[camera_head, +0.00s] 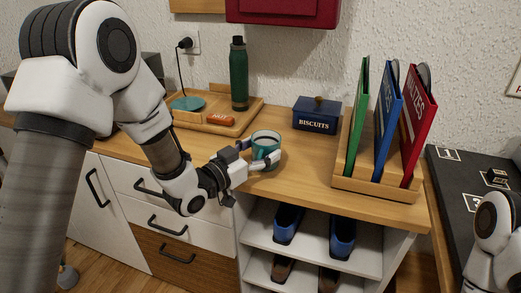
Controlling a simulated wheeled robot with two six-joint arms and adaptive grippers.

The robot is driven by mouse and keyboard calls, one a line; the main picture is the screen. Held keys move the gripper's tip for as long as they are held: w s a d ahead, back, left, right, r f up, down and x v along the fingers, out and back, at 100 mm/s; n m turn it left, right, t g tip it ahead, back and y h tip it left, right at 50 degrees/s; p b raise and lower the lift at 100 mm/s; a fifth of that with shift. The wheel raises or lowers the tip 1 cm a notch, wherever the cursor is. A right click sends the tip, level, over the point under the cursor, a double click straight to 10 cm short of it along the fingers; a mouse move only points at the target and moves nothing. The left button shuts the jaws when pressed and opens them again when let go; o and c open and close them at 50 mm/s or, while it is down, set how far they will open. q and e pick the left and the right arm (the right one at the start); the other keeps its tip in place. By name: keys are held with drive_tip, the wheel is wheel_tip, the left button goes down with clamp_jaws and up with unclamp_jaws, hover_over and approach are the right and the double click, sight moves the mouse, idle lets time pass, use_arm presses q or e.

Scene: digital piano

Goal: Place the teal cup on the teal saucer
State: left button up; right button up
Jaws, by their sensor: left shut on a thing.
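The teal cup (265,143) is upright near the front edge of the wooden counter. My left gripper (262,160) is shut on its near side, and the fingers hide part of the cup. I cannot tell whether the cup's base touches the counter. The teal saucer (187,103) appears as a flat teal disc on the left part of a wooden tray, behind and to the left of the cup, and is empty. Part of my right arm shows at the right edge, but its gripper is out of view.
The wooden tray (240,123) also holds a green bottle (239,75) and an orange item (220,119). A blue biscuit tin (316,118) stands behind the cup to the right. A wooden rack (375,187) with green, blue and red binders stands farther right.

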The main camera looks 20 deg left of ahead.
use_arm(q)
drive_tip(key=o, duration=1.4)
drive_tip(key=shift+w+f, duration=0.1)
drive_tip(key=shift+f, duration=0.05)
